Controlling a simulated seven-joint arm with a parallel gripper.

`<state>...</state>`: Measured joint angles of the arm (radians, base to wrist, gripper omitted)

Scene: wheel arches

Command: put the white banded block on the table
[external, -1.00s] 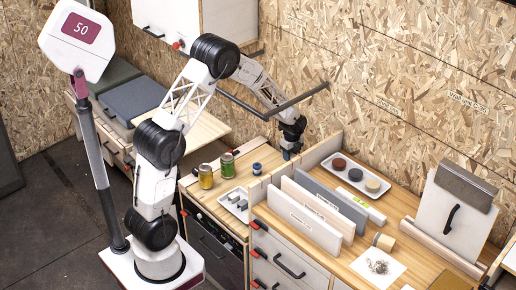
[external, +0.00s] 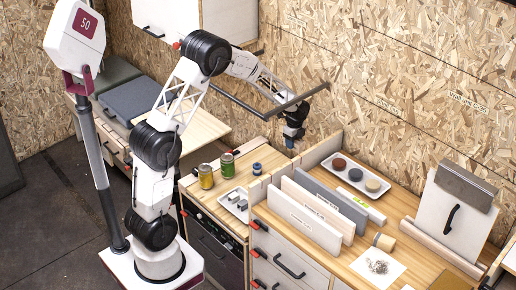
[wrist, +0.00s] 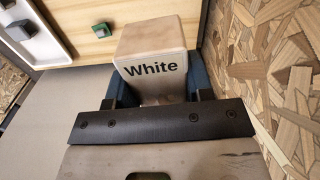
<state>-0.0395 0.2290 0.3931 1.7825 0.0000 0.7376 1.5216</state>
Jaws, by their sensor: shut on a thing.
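A pale block marked "White" (wrist: 150,48) fills the middle of the wrist view, between the blue fingers of my gripper (wrist: 155,88). My gripper is shut on it, with one finger at each side. The block's lower part is partly hidden behind the dark gripper bar, and I see no clear band on it. In the external view my gripper (external: 291,140) hangs above the back of the wooden worktop (external: 226,214), close to the chipboard wall. The block cannot be made out there.
A white tray with small grey pieces (external: 236,202), a green can (external: 227,165), a yellow can (external: 206,176) and a small blue item (external: 257,168) stand on the worktop. Upright panels (external: 305,216) stand to the right. The chipboard wall (wrist: 262,65) is close on the right.

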